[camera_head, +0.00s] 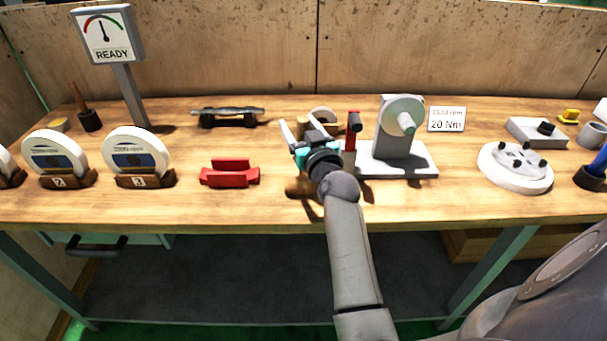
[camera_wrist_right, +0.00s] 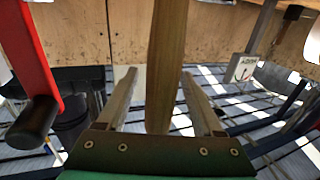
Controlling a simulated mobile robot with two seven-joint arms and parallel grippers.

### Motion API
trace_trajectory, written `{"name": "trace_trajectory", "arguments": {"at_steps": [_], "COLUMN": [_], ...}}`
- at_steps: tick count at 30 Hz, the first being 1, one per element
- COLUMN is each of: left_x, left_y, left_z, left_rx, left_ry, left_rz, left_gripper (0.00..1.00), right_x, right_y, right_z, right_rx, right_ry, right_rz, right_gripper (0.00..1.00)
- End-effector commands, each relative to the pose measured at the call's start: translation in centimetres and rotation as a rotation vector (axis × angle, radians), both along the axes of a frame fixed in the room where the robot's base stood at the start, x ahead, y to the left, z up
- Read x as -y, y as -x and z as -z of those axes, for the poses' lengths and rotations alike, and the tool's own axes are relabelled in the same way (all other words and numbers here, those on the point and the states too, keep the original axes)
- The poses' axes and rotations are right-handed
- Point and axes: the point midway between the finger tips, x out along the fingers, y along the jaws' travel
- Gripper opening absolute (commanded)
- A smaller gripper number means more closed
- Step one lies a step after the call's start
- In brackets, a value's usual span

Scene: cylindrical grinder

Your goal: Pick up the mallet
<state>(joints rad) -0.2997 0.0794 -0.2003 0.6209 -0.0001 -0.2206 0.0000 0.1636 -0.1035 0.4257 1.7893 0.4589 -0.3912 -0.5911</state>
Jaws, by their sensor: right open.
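The mallet's wooden handle (camera_wrist_right: 167,60) shows in the right wrist view, running from the top edge down between the two fingers. The fingers stand apart on either side of it, with a visible gap. In the head view my right gripper (camera_head: 302,132) is open above the middle of the bench. A brown wooden piece (camera_head: 297,188), probably part of the mallet, shows just below it; my gripper and wrist hide the rest. My left gripper is out of view.
A red lever (camera_head: 352,130) and a grey grinder stand (camera_head: 398,150) are close to the right of my gripper. A red cradle (camera_head: 230,173) lies to the left, with wheels on stands (camera_head: 138,150) beyond it. A round item (camera_head: 323,115) is behind. The bench (camera_head: 235,205) front is mostly clear.

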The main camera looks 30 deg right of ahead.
Motion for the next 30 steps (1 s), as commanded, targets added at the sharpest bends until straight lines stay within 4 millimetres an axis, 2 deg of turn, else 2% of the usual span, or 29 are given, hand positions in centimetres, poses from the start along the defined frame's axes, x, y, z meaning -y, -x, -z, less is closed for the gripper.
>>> {"name": "trace_trajectory", "arguments": {"at_steps": [6, 24, 30], "left_x": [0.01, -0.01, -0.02], "left_y": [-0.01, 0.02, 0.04], "left_z": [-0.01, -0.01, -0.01], "left_rx": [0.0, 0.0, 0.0], "left_ry": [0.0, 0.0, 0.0], "left_rz": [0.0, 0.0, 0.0], "left_gripper": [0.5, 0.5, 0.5], "right_x": [0.02, 0.0, 0.01], "right_y": [-0.01, 0.02, 0.02], "right_z": [0.0, 0.02, 0.02], "right_rx": [0.0, -0.001, -0.001], "right_ry": [0.001, 0.0, 0.0], "right_rz": [0.0, 0.0, 0.0], "right_gripper": [0.67, 0.0, 0.0]}}
